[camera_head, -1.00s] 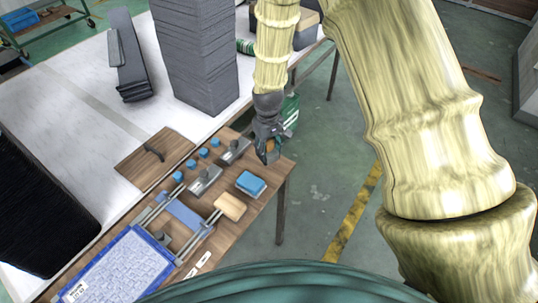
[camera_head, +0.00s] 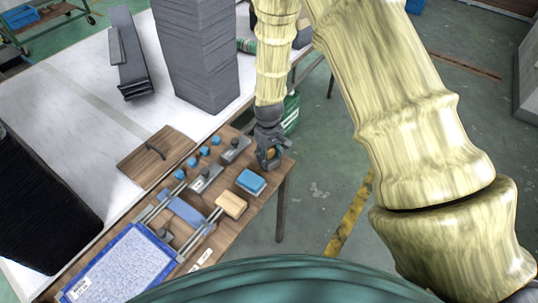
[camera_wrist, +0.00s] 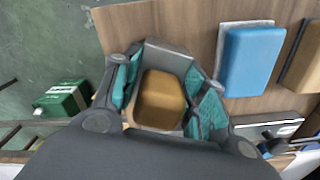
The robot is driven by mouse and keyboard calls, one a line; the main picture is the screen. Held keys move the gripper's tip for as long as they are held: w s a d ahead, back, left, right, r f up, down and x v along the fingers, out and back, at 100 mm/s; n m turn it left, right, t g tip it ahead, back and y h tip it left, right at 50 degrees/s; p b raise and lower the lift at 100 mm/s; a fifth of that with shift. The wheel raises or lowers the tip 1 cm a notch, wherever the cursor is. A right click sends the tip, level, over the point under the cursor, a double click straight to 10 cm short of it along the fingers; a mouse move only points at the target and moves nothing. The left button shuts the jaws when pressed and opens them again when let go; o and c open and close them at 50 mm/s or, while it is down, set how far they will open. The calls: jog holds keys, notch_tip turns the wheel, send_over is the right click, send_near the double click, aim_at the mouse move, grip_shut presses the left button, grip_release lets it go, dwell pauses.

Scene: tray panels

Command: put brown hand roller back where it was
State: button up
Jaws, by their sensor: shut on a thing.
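My gripper (camera_head: 270,162) is at the far right corner of the wooden board. In the wrist view its teal-padded fingers (camera_wrist: 163,100) are shut on the brown hand roller (camera_wrist: 160,98), a rounded brown block. A grey plate (camera_wrist: 167,58) shows just beyond the roller, over the wood; I cannot tell whether the roller touches it. In the head view the roller is mostly hidden by my gripper.
A blue-topped block (camera_head: 251,182) lies beside my gripper, also in the wrist view (camera_wrist: 252,60). A tan block (camera_head: 231,205), grey metal tools (camera_head: 206,178) and blue knobs (camera_head: 192,162) are nearby. A green box (camera_wrist: 62,98) stands off the board's edge.

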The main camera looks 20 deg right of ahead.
jog(key=shift+s+a+f, duration=0.1)
jog(key=shift+s+f, duration=0.15)
jog(key=shift+f, duration=0.2)
jog(key=o, duration=0.8)
jog(key=shift+s+f, duration=0.1)
jog(key=shift+f, duration=0.05)
jog(key=shift+o, duration=0.6)
jog(key=shift+w+f, duration=0.15)
jog(key=shift+w, duration=0.1)
jog(key=shift+s+r, duration=0.1)
jog(key=shift+r, duration=0.15)
jog(key=shift+w+r, duration=0.2)
jog(key=shift+r, duration=0.45)
jog(key=shift+r+b, duration=1.75)
jog(key=shift+r, duration=4.25)
